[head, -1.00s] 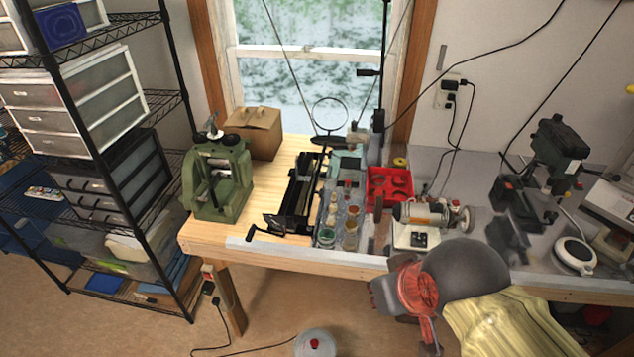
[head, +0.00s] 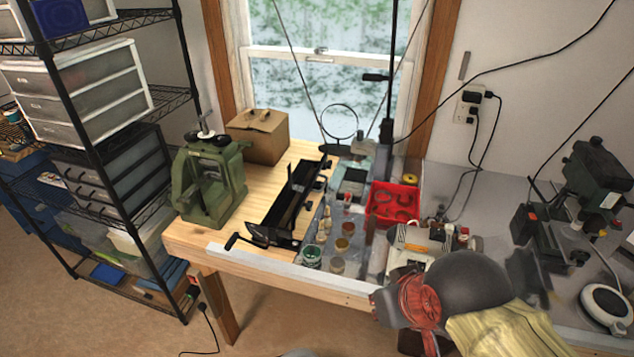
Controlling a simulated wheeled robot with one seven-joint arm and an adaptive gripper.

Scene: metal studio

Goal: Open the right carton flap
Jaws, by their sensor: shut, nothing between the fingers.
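A brown cardboard carton (head: 262,144) stands on the back left of the wooden workbench (head: 188,240), below the window. Its top looks closed, with small dark marks on it. The seams of its flaps are too small to make out, so I cannot tell the right flap apart. My gripper is not in view.
A green cast machine (head: 209,182) stands in front and left of the carton. A long black tool (head: 292,202) lies to its right, with jars and a red tray (head: 392,203) beyond. A wire shelf (head: 104,158) stands left. A grey dome (head: 462,284) is at the front right.

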